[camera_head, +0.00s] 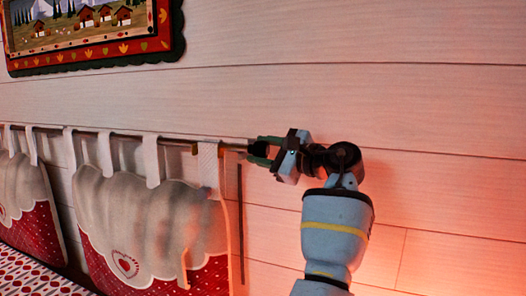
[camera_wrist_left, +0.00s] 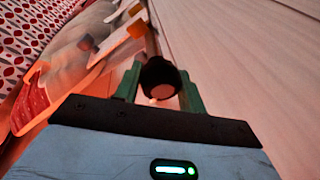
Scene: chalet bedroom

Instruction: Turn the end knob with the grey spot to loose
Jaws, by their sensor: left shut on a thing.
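A thin rod runs along the white board wall, and its dark end knob (camera_head: 259,149) is at the rod's right end. In the left wrist view the knob (camera_wrist_left: 160,78) is a dark cylinder with its round, brownish-grey end face towards the camera. I cannot clearly make out a grey spot on it. My left gripper (camera_head: 262,151) has its green fingers on either side of the knob and is shut on it; the fingers also show in the left wrist view (camera_wrist_left: 160,92). My right gripper is not in view.
A cream and red cushion (camera_head: 150,205) with a heart hangs by loops from the rod (camera_head: 125,136), left of my gripper. A red-patterned bed cover (camera_head: 35,272) lies at the lower left. A framed picture (camera_head: 95,50) hangs above. The wall at right is bare.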

